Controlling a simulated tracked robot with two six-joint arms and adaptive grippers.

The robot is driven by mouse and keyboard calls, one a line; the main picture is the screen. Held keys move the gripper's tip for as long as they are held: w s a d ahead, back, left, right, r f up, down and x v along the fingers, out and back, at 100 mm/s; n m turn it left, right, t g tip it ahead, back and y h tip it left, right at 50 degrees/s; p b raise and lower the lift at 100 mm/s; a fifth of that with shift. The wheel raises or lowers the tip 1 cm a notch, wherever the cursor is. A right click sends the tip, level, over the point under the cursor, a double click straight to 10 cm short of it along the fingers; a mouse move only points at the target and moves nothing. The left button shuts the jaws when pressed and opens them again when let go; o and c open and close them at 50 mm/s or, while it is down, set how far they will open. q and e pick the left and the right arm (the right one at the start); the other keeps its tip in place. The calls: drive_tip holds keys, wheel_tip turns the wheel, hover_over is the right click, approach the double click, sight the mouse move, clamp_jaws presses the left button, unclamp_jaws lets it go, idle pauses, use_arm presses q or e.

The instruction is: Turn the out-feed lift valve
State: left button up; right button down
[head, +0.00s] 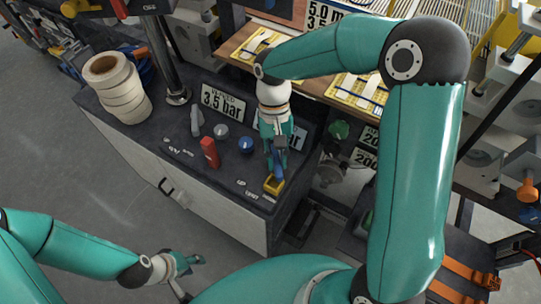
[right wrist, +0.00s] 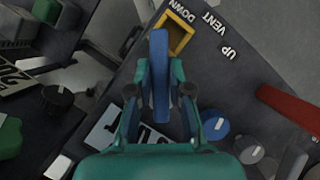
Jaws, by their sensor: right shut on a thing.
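The out-feed lift valve has a blue lever (right wrist: 160,75) and a yellow square frame (right wrist: 175,33) on the dark panel top. In the right wrist view the lever stands between my right gripper's (right wrist: 160,88) fingers, its end near the frame, by the printed words DOWN, VENT and UP. In the head view my right gripper (head: 278,145) is shut on the blue lever (head: 280,166), above the yellow frame (head: 273,184) at the cabinet's front corner. My left gripper (head: 192,272) is open and empty, low over the floor, well apart from the cabinet.
A red lever (head: 210,152), a blue knob (head: 246,145) and a grey knob (head: 221,131) stand left of my right gripper. Pressure signs (head: 223,103) stand behind them. White tape rolls (head: 117,88) sit at the cabinet's left end. The floor at left is clear.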

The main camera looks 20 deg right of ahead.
drive_tip(key=shift+w+d+r, duration=0.1)
drive_tip(key=shift+w, duration=0.05)
idle(0.3)
drive_tip(key=c, duration=1.1)
unclamp_jaws()
drive_tip(key=v, duration=1.1)
drive_tip(key=shift+w+r, duration=0.15)
drive_tip(key=shift+r, duration=0.25)
